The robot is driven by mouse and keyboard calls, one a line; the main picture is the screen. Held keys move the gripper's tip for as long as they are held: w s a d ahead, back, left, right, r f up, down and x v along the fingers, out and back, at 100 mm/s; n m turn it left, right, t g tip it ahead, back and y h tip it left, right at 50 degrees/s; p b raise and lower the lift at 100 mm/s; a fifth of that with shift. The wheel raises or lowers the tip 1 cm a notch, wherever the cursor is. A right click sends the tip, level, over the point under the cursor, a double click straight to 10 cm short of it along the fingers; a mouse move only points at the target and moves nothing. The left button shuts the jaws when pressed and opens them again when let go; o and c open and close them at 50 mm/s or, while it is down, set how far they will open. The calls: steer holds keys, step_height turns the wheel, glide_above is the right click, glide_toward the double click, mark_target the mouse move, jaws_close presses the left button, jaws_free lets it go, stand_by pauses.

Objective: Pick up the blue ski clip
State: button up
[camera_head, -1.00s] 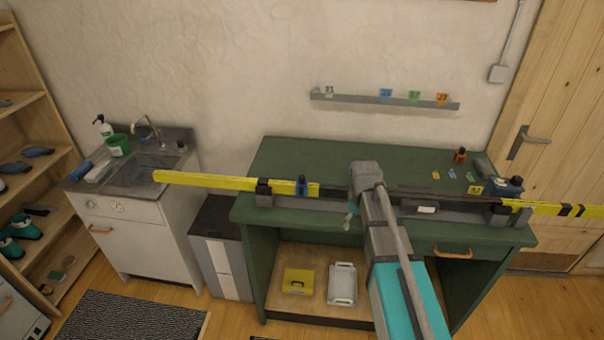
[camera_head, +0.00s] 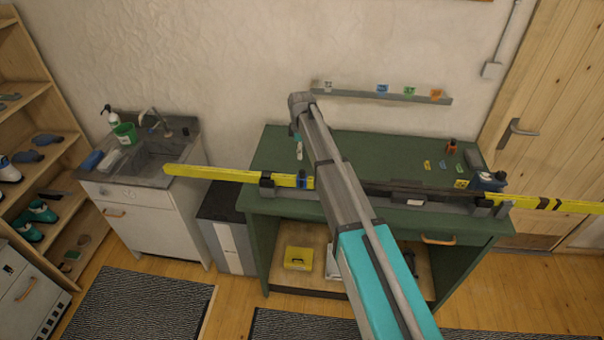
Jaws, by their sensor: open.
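A small blue piece that looks like the blue ski clip (camera_head: 304,181) sits at the yellow ski (camera_head: 220,175), just right of the left black support (camera_head: 267,182). My arm comes up from the lower right, passing close to the right of the blue piece. My gripper (camera_head: 298,152) hangs below the wrist, above the left part of the green bench (camera_head: 268,150), farther back than the blue piece. It is open and looks empty, though its fingers are small and partly hidden.
The ski spans the bench front and overhangs both sides. A dark blue object (camera_head: 488,180) and a small orange bottle (camera_head: 451,146) stand at the bench's right. A wall rail (camera_head: 350,93) holds coloured tags. A sink (camera_head: 160,155) stands left. The back middle of the bench is clear.

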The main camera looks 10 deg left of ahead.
mark_target(302, 171)
steer(key=shift+f, duration=0.15)
step_height(302, 171, down, 8)
steer(key=b, duration=0.8)
steer(key=shift+f+b, duration=0.2)
steer(key=shift+b, duration=0.2)
steer(key=shift+f, duration=0.15)
stand_by(0.4)
steer(key=shift+w+d+f+b, duration=0.1)
steer(key=shift+w+f+b, duration=0.05)
steer(key=shift+f+b, duration=2.4)
steer(key=shift+r, duration=0.1)
steer(key=c, duration=1.1)
steer(key=shift+r, duration=0.1)
steer(key=shift+c, duration=0.2)
step_height(302, 171, up, 10)
steer(key=p, duration=1)
